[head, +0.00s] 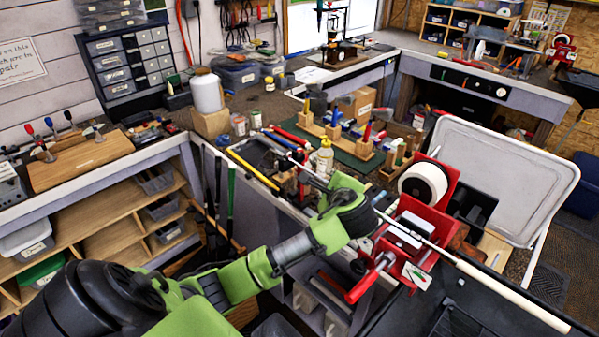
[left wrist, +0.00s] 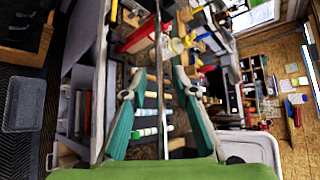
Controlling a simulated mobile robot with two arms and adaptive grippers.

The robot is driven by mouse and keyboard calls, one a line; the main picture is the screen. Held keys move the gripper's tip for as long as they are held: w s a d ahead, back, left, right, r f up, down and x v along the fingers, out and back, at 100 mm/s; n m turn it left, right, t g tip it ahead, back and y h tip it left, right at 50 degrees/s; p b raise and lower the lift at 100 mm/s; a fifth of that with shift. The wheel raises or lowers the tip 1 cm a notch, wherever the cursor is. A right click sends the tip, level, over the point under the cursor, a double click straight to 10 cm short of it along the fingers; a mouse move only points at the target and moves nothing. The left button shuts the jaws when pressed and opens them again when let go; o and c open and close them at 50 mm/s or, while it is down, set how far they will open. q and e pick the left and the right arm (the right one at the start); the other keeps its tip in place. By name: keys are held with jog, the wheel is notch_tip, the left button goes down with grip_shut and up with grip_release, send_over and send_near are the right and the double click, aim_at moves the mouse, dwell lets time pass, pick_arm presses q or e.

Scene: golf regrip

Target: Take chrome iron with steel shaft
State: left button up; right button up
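A long thin steel shaft (head: 421,235) with a cream grip (head: 515,305) runs diagonally across the right of the head view, over the red vise (head: 388,262). My left gripper (head: 357,212) is low over the bench edge, beside the upper end of this visible length; the wrist hides its fingers in the head view. In the left wrist view a thin shaft (left wrist: 161,110) runs lengthwise between the two teal fingers, which stand apart with gaps on both sides. I cannot make out a chrome iron head. My right gripper is not in view.
A white tape roll (head: 424,182) on a red holder stands close right of my left gripper. A wooden tool rack (head: 335,150), a bottle (head: 324,160) and loose tools crowd the bench behind. A white panel (head: 520,165) leans at the right.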

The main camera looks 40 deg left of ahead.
pick_arm(q)
jog(key=shift+d, duration=0.1)
jog(key=shift+c, duration=1.2)
grip_shut()
jog(key=shift+r, duration=0.1)
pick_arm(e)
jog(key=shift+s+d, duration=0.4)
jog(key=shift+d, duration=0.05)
pick_arm(q)
jog(key=shift+r, duration=0.6)
jog(key=s+d+r, duration=0.3)
jog(key=d+r, duration=0.8)
jog(key=d, duration=0.2)
jog(key=shift+s+d+r, duration=0.25)
jog(key=shift+s+r, duration=0.15)
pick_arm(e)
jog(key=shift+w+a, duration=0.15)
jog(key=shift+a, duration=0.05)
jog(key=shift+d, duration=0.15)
